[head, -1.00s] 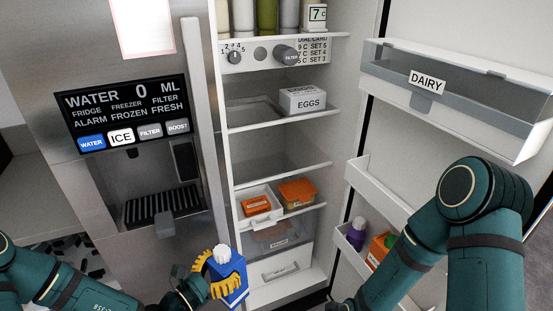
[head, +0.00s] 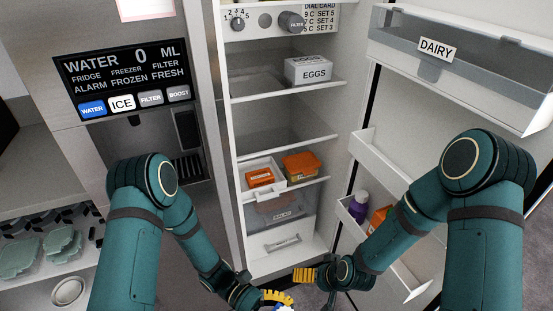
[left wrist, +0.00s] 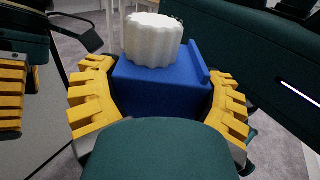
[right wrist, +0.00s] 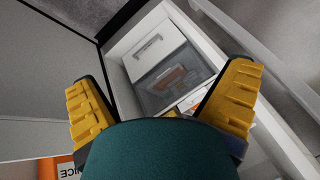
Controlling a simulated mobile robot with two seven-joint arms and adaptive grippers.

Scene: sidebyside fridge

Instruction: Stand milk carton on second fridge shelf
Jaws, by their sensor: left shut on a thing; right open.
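The milk carton is blue with a white ribbed cap; in the left wrist view the carton (left wrist: 165,90) sits between the yellow fingers of my left gripper (left wrist: 160,72), which is shut on it. In the head view that gripper (head: 278,296) is at the bottom edge, and only a sliver of the carton shows. My right gripper (right wrist: 160,80) is open and empty, its fingers wide apart; in the head view it is low before the fridge (head: 303,275). The fridge stands open. An upper shelf (head: 262,94) holds an egg box (head: 308,69); the shelf below (head: 285,150) is bare.
A lower shelf holds orange-lidded containers (head: 301,164) and a white tray (head: 263,178), above drawers (head: 283,243). The open right door carries a dairy bin (head: 437,50) and bottles (head: 358,206). The dispenser door (head: 125,87) is at left.

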